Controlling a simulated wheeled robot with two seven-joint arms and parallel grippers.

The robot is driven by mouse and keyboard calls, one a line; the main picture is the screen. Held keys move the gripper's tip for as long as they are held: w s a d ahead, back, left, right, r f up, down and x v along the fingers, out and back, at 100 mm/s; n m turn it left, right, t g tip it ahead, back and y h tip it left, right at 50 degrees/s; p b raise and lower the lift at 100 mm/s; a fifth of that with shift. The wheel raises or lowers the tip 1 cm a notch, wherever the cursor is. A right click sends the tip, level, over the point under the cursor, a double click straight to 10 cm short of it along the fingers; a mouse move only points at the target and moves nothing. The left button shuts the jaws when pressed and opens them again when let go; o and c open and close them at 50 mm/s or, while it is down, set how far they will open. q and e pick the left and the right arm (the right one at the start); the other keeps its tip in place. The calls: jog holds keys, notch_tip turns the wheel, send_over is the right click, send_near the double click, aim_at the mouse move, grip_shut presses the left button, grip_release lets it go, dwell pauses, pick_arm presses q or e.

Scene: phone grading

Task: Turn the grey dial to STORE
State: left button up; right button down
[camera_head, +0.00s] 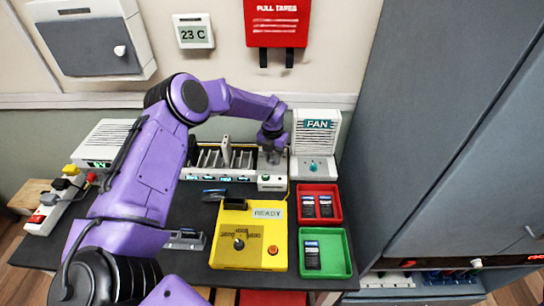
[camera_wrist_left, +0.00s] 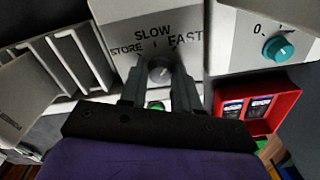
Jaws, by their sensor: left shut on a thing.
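The grey dial (camera_wrist_left: 159,71) sits on a white panel marked STORE, SLOW and FAST in the left wrist view. My left gripper (camera_wrist_left: 159,84) is shut on the dial, one finger on each side of it. The dial's pointer is too small and dark to read. In the head view my left gripper (camera_head: 271,150) is at the right end of the white slotted rack (camera_head: 187,171), and it hides the dial there. A green button (camera_wrist_left: 157,105) shows below the dial between the fingers. My right gripper is not in view.
The fan unit (camera_head: 314,135) with a teal knob (camera_wrist_left: 279,49) stands just right of the gripper. Red (camera_head: 335,214) and green (camera_head: 346,270) trays with phones lie in front of it. A yellow READY tester (camera_head: 226,220) is nearer me.

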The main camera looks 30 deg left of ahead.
aim_at(272, 159)
pick_arm(q)
jog(key=shift+f+n+b, duration=0.2)
jog(key=shift+n+b, duration=0.2)
jog(key=shift+b, duration=0.2)
jog(key=n+b, duration=1.3)
jog(key=b, duration=0.3)
jog(key=shift+f+n, duration=0.15)
jog(key=shift+n, duration=0.25)
jog(key=shift+s+r+n+b, duration=0.1)
jog(key=shift+r+n+b, duration=0.1)
jog(key=shift+n+b, duration=1.6)
jog(key=o, duration=1)
jog(key=shift+r, duration=0.1)
jog(key=shift+o, duration=0.2)
notch_tip(272, 159, up, 11)
jog(key=shift+f+p, duration=0.2)
jog(key=shift+p, duration=0.15)
